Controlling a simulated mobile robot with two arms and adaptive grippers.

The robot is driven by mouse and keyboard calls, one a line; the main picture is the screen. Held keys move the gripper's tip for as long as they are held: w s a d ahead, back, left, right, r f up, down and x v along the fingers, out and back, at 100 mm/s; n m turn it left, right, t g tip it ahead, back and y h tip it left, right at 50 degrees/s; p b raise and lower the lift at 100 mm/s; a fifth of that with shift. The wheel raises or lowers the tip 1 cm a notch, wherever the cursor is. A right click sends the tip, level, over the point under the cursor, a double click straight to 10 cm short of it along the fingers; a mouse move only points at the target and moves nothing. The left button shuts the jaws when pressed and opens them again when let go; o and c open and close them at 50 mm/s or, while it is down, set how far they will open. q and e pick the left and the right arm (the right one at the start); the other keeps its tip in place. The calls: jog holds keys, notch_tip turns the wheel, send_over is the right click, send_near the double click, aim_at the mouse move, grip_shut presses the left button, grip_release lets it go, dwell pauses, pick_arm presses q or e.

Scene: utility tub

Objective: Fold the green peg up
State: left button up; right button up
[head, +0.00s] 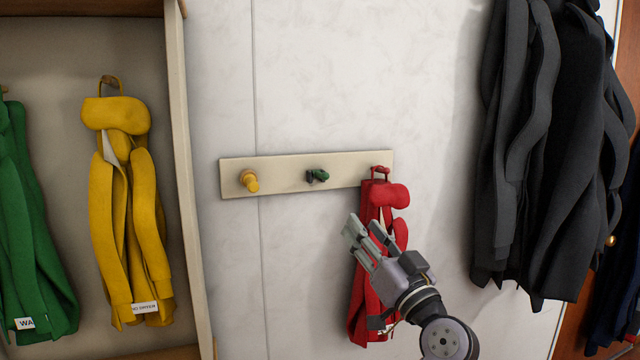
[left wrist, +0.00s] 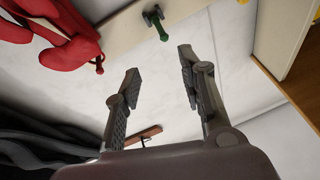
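The green peg (head: 319,175) sits in a dark bracket at the middle of a cream wall rail (head: 285,180). In the head view it points to the right of its bracket; its exact tilt is hard to tell. It also shows in the left wrist view (left wrist: 161,27), near the top, beyond the fingertips. My left gripper (head: 366,232) is below and right of the peg, in front of the red garment, apart from the peg. Its two fingers stand apart with nothing between them in the left wrist view (left wrist: 158,64). My right gripper is not in view.
A yellow peg (head: 249,181) is left of the green one. A red garment (head: 370,310) hangs at the rail's right end. Dark garments (head: 545,150) hang further right. A cubby with yellow (head: 128,215) and green (head: 30,230) garments is left. The wall below the rail's middle is clear.

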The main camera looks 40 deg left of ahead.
aim_at(327, 179)
pick_arm(q)
jog(key=p+x, duration=0.2)
jog(key=x, duration=0.3)
jog(key=p+x, duration=0.2)
jog(key=x, duration=0.3)
jog(key=p+x, duration=0.2)
jog(key=x, duration=0.4)
jog(key=shift+s+r+p, duration=0.1)
jog(key=shift+r+p, duration=0.2)
jog(key=shift+p, duration=0.05)
jog(key=shift+a+r, duration=0.1)
jog(key=shift+a, duration=0.4)
jog(key=shift+c, duration=0.3)
jog(key=c, duration=0.7)
grip_shut()
